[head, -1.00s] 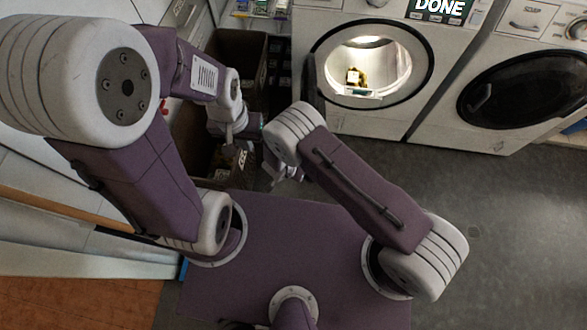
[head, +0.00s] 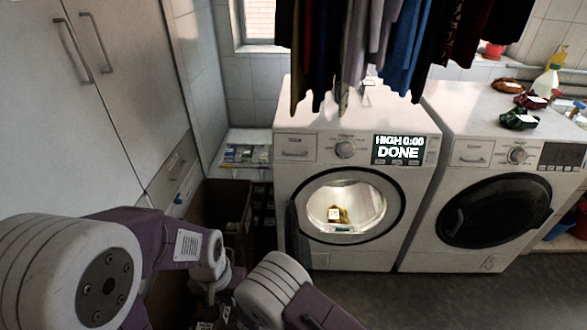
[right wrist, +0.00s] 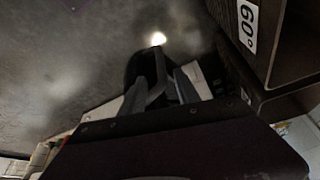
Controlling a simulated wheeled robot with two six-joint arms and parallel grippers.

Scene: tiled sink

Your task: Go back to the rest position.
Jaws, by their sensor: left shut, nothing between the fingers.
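In the head view my left arm comes in from the lower left. Its gripper (head: 214,292) is small and partly hidden low in the picture, over the dark boxes beside the left washing machine (head: 345,118). It is shut and holds nothing. My right arm's pale joint (head: 268,287) stands just right of it, and the right gripper is hidden or too small to make out there. In the right wrist view the right gripper (right wrist: 158,75) points over dark grey floor beside a dark box (right wrist: 278,45). How far apart its fingers are is unclear.
The left machine's round door stands open, with a small yellow-brown item (head: 338,214) inside; its display reads DONE. A second machine (head: 490,140) stands right, its door shut. Clothes (head: 372,40) hang above. Tall cupboards (head: 70,110) line the left. Grey floor (head: 440,300) is open at lower right.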

